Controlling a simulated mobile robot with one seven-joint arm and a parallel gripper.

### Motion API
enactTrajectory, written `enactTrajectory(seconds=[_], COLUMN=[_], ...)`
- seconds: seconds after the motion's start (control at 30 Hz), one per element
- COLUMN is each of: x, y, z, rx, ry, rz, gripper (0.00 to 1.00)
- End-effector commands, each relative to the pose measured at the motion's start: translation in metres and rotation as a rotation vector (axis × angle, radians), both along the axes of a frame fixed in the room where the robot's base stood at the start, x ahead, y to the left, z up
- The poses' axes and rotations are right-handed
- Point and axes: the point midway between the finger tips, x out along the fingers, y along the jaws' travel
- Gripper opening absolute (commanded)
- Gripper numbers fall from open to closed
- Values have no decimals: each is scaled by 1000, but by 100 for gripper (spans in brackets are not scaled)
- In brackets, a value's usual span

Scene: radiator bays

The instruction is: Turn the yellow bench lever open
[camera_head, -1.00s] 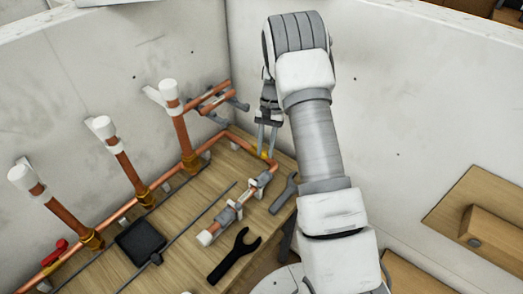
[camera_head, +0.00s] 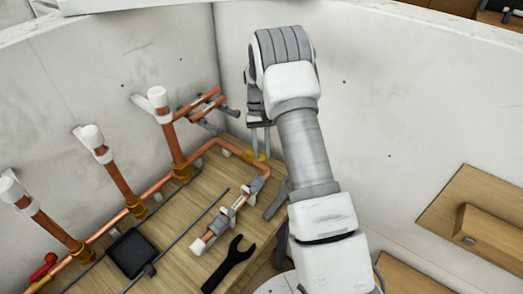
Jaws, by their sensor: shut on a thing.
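The yellow bench lever (camera_head: 247,154) is small in the picture and sits on the copper pipe near the back corner of the wooden bench. My gripper (camera_head: 260,152) points down at it from above. Its two grey fingers reach the yellow part and are shut on it. Yellow shows on the left of the fingers and a little between their tips. The fingers and my arm hide part of the lever, so its exact angle is hard to tell.
Copper risers with white caps (camera_head: 158,97) stand along the left wall. A red lever (camera_head: 43,266) is at the far left. A black wrench (camera_head: 229,265), a dark square tray (camera_head: 131,253) and a grey wrench (camera_head: 276,200) lie on the bench. Walls close off the back corner.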

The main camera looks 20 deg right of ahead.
Motion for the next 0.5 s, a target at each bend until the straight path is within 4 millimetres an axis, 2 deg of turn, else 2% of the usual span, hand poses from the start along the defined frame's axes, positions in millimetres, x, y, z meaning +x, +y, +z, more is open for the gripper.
enactTrajectory(seconds=[0.2, 0.23, 0.37, 0.5], x=[0, 0, 0, 0], y=[-1, -1, -1, -1], z=[0, 0, 0, 0], rx=[-1, -2, -2, -1], ry=[-2, -3, -2, -2], rz=[0, -1, -1, -1], gripper=[0, 34, 57, 60])
